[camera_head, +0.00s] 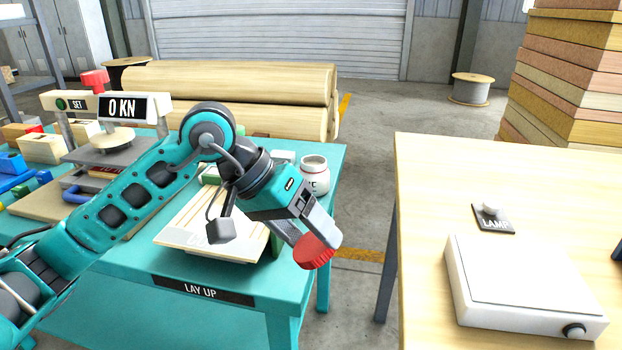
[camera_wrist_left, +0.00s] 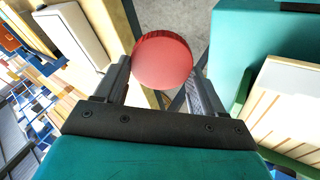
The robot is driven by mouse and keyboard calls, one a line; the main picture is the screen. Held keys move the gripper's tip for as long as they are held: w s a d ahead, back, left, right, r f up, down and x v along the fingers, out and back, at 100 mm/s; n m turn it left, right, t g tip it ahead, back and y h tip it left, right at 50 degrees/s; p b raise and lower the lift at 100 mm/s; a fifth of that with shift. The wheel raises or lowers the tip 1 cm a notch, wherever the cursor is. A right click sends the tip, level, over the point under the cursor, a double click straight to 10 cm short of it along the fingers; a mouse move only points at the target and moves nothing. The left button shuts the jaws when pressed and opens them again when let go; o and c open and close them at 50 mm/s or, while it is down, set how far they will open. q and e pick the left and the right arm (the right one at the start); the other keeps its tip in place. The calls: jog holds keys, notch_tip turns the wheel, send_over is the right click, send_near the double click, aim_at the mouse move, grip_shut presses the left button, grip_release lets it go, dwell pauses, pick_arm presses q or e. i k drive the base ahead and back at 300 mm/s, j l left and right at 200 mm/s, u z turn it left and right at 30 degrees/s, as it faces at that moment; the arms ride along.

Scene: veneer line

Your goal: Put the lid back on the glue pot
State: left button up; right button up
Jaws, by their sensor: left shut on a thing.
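The round red lid (camera_head: 316,253) is held in my left gripper (camera_head: 309,238), whose fingers are shut on it. The lid is in the air, past the right edge of the teal lay-up table (camera_head: 310,283). In the left wrist view the lid (camera_wrist_left: 162,61) sits between the two fingers (camera_wrist_left: 164,90). The white glue pot (camera_head: 315,176) stands near the back right corner of the teal table, with its mouth uncovered. The pot is behind and apart from the lid. My right gripper does not show in these views.
A tray with wooden strips (camera_head: 190,240) lies on the teal table beneath my left arm. A press with a "0 KN" display (camera_head: 122,107) stands at left. A wooden table (camera_head: 425,225) at right bears a white flat box (camera_head: 520,280) and a lamp switch (camera_head: 492,216). A gap separates the tables.

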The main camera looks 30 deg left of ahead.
aim_at(314, 168)
jog(key=k+j, duration=0.5)
jog(key=k, duration=0.25)
jog(key=u, duration=1.5)
